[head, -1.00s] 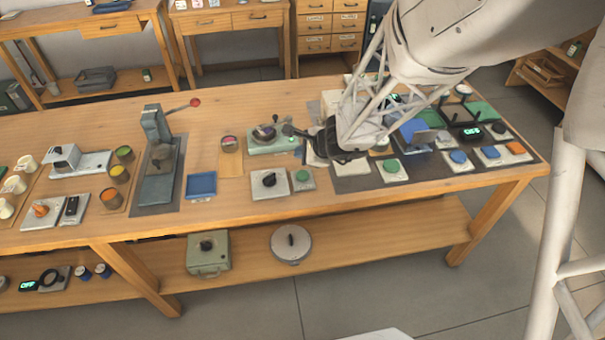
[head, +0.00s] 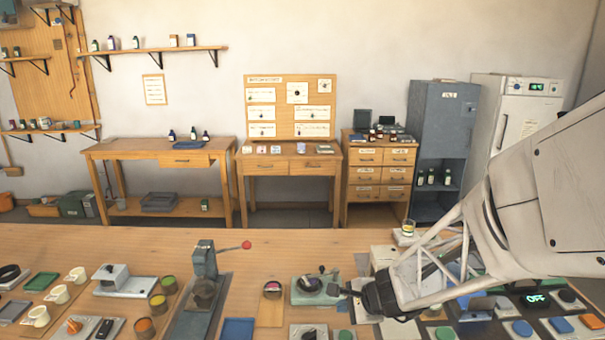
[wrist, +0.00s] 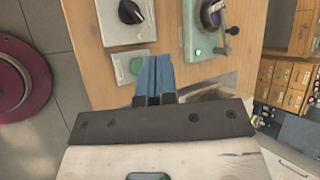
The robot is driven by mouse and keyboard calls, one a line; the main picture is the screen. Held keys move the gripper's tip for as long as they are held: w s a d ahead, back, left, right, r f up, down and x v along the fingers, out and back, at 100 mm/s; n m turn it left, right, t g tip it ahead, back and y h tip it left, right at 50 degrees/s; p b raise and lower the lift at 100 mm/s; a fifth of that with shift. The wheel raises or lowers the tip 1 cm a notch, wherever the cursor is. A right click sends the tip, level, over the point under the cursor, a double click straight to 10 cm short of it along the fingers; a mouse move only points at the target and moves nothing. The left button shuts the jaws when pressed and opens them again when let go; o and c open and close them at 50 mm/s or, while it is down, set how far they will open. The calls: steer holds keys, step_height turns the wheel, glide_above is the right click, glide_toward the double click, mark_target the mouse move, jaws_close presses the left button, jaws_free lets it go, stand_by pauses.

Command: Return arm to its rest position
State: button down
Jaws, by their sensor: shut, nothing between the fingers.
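My arm comes in from the right in the head view, and my gripper (head: 350,290) hangs over the right half of the long wooden bench (head: 130,243). In the wrist view the blue fingers of my gripper (wrist: 155,60) lie together, with nothing between them. Below the fingertips is a small plate with a green button (wrist: 137,66). A device with a round dial and a green light (wrist: 215,30) is near the fingers. It also shows in the head view (head: 312,288), just left of my gripper.
A lever press (head: 203,265) with a red knob stands left of centre. Cups, jars and switch boxes crowd the bench's left side. Behind are a side table (head: 150,148), drawers (head: 378,170), a grey cabinet (head: 445,130) and a white fridge.

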steer(key=s+r+n+g+h, duration=0.1)
steer(key=s+r+n+g, duration=0.2)
steer(key=s+r+n, duration=0.65)
steer(key=s+d+r+n+h, duration=0.2)
steer(key=s+d+r+h, duration=0.1)
steer(key=s, duration=0.5)
steer(key=s+d+r+n+h, duration=0.2)
steer(key=s+d+r+n, duration=0.1)
steer(key=s, duration=0.5)
steer(key=shift+d+r+h, duration=0.4)
steer(key=shift+d+r, duration=0.1)
steer(key=shift+d, duration=0.4)
steer(key=shift+w+n, duration=0.15)
steer(key=shift+n, duration=0.1)
stand_by(0.5)
